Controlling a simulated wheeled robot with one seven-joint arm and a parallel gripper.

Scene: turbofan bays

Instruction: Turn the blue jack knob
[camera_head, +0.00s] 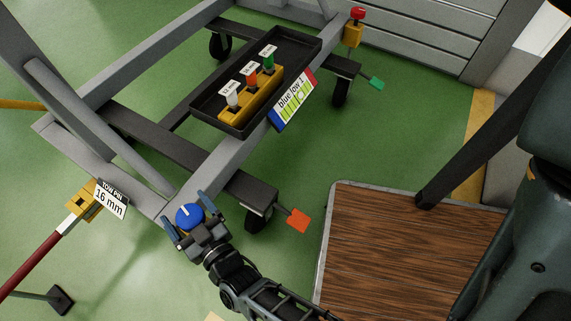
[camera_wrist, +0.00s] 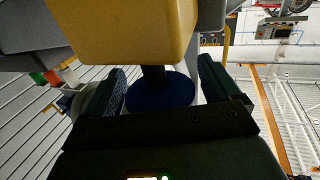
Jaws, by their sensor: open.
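The blue jack knob (camera_head: 189,216) is round with a white mark on top. It sits at the near end of the grey frame. My gripper (camera_head: 188,214) is open, with one finger on each side of the knob. In the wrist view the blue knob (camera_wrist: 160,93) lies between the two dark fingers of my gripper (camera_wrist: 162,88), with gaps visible beside it. A dark stem joins it to a yellow block (camera_wrist: 125,30). I cannot tell whether either finger touches the knob.
A black tray (camera_head: 200,112) on the frame holds a yellow block with white, orange and green pins. A red-handled tow bar (camera_head: 35,262) and a "16 mm" label (camera_head: 110,202) are at left. An orange caster pedal (camera_head: 298,220) is right of my gripper.

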